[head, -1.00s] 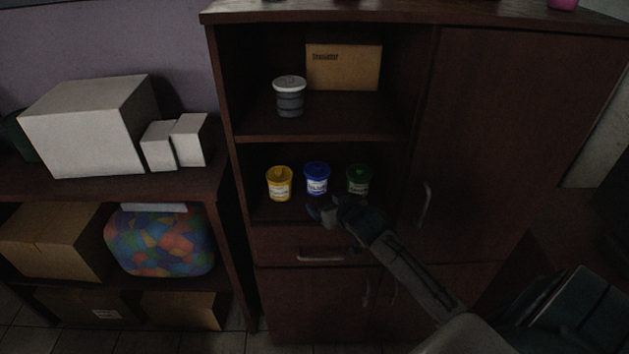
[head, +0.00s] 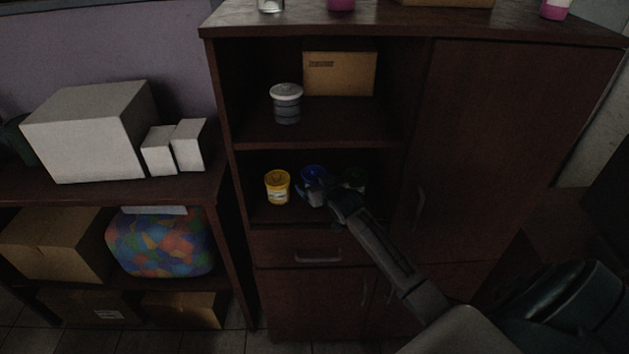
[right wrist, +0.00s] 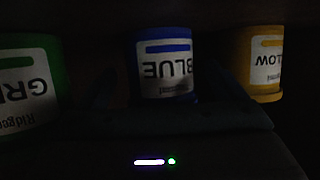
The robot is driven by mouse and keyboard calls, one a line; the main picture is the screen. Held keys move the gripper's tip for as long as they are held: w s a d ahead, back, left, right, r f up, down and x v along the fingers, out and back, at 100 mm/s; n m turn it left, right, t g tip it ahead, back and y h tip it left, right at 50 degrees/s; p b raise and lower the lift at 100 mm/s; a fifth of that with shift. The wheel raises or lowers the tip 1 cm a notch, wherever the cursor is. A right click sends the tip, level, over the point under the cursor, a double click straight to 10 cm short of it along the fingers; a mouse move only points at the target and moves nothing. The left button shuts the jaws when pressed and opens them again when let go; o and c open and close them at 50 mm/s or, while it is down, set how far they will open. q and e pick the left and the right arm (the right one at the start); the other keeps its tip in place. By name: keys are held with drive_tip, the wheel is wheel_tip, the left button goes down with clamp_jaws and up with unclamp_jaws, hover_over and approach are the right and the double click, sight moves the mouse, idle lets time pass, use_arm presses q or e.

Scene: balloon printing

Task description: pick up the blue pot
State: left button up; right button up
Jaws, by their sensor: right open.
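The blue pot (head: 313,172) stands on the lower open shelf of the dark cabinet, between a yellow pot (head: 277,187) and a green pot (head: 356,178). My right gripper (head: 311,192) is open, just in front of the blue pot, and hides its lower part in the head view. In the right wrist view the blue pot (right wrist: 164,64) appears upside down near the middle, its label reading "BLUE". The green pot (right wrist: 28,80) is at the left there and the yellow pot (right wrist: 254,65) at the right. My left gripper is not in view.
The green and yellow pots stand close on either side of the blue one. A grey pot (head: 287,103) and a cardboard box (head: 340,74) are on the shelf above. The closed cabinet door (head: 510,150) is at the right.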

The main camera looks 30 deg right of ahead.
drive_tip(key=shift+x, duration=1.2)
drive_tip(key=shift+s, duration=0.1)
drive_tip(key=shift+c, duration=0.4)
drive_tip(key=c, duration=1.1)
drive_tip(key=shift+r, duration=0.1)
